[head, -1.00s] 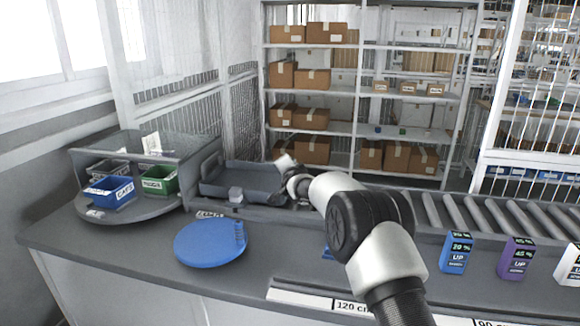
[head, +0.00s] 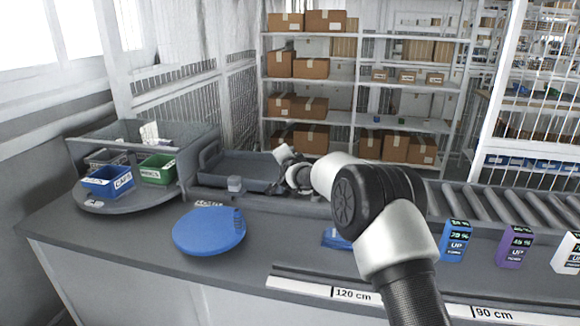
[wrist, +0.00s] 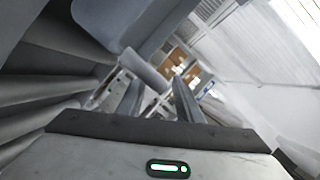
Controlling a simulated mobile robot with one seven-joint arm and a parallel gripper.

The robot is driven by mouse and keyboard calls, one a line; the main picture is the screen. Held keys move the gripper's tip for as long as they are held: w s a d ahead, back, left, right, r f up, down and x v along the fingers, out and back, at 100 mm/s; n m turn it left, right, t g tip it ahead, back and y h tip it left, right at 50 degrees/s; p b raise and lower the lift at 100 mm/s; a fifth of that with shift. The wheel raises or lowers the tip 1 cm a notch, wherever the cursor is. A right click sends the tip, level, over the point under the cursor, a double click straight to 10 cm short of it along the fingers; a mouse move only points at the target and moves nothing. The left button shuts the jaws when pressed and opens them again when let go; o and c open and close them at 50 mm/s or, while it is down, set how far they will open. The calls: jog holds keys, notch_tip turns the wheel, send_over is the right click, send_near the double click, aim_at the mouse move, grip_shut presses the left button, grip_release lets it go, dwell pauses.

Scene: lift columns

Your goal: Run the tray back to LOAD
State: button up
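The dark grey tray (head: 238,168) sits at the left end of the roller conveyor, beside the turntable. My gripper (head: 287,168) is at the tray's right end in the head view, partly hidden by my own arm. In the wrist view, my gripper's two fingers (wrist: 158,98) stand apart with a visible gap. A grey rounded bar (wrist: 145,68), apparently part of the tray, lies close at the fingertips. I cannot tell whether it touches a finger. No LOAD sign is readable; a small label (head: 208,204) in front of the tray is too small to read.
A grey turntable (head: 95,205) at the left carries a blue bin (head: 108,182) and a green bin (head: 157,169). A blue disc (head: 209,232) lies on the counter. Rollers (head: 490,207) run right, behind a blue box (head: 455,241) and a purple box (head: 514,247).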

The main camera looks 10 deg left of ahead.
jog(key=v, duration=1.5)
jog(key=shift+s, duration=0.2)
jog(key=s+d+r+n+g+h, duration=0.1)
jog(key=s+d+r+n+g, duration=0.2)
jog(key=s+d, duration=0.4)
jog(key=s+d+r+n+g, duration=0.1)
jog(key=s+d+r+n, duration=0.1)
jog(key=s+d+r, duration=0.4)
jog(key=s+d+f+n+g+h, duration=0.1)
jog(key=s+d+f+g, duration=0.1)
jog(key=s+d, duration=0.6)
jog(key=s+d+f+n+g+h, duration=0.15)
jog(key=s+d, duration=0.25)
jog(key=s, duration=0.8)
jog(key=s+d+f+n+g+h, duration=0.1)
jog(key=s+d+f+g, duration=0.15)
jog(key=s+d, duration=0.55)
notch_tip(320, 180, up, 19)
jog(key=a+p, duration=0.1)
jog(key=p, duration=1.8)
jog(key=shift+s+a+r+t, duration=0.15)
jog(key=shift+s+a+t, duration=0.15)
jog(key=shift+a+t, duration=0.1)
